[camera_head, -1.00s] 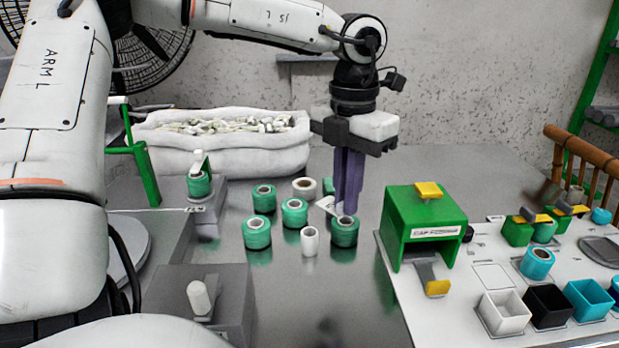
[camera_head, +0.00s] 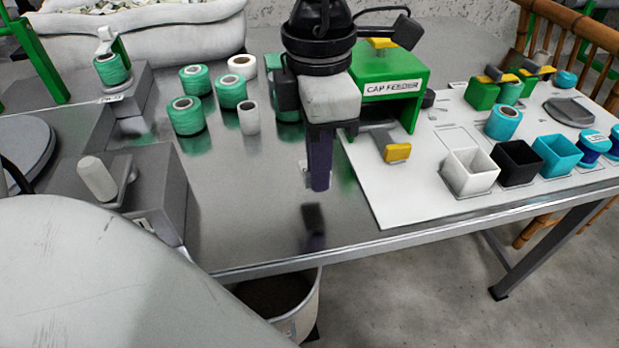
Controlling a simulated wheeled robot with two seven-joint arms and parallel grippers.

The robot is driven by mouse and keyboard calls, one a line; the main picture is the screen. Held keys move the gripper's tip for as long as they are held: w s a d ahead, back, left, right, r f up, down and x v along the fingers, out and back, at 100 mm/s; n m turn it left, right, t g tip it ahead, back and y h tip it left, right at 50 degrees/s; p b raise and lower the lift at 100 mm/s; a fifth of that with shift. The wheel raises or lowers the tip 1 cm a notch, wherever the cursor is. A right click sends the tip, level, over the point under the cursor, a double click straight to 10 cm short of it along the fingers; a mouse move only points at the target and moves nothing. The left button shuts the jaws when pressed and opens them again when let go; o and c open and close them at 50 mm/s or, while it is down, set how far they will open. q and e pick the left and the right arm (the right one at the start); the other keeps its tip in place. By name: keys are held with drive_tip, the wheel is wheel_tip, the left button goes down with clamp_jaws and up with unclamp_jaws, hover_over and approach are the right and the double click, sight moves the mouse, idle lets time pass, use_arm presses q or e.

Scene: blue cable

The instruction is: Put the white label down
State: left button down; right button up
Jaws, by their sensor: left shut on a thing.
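My left gripper (camera_head: 319,186) hangs pointing down over the front middle of the metal table, above the bare top. Its purple fingers are shut. A small bit of the white label (camera_head: 305,174) shows at the left side of the fingers; the rest is hidden by them. The gripper's dark reflection shows on the table below it, with a gap between. My right gripper is not in view.
Several green spools (camera_head: 187,115) and white ones (camera_head: 249,118) stand behind and left. The green cap feeder (camera_head: 412,78) and a white board (camera_head: 385,200) with small bins (camera_head: 468,172) are to the right. The table's front edge (camera_head: 330,256) is near, with a bucket (camera_head: 300,318) below.

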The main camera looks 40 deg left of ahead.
sight(317, 208)
use_arm(q)
drive_tip(key=shift+f+b, duration=0.55)
drive_tip(key=shift+f, duration=1.85)
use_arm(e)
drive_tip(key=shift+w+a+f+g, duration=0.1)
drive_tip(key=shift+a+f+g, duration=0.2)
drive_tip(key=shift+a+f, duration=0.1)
use_arm(q)
drive_tip(key=shift+f, duration=0.2)
drive_tip(key=c, duration=1.9)
unclamp_jaws()
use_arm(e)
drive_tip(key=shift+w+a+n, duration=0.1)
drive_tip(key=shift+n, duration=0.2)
use_arm(q)
drive_tip(key=shift+r, duration=0.15)
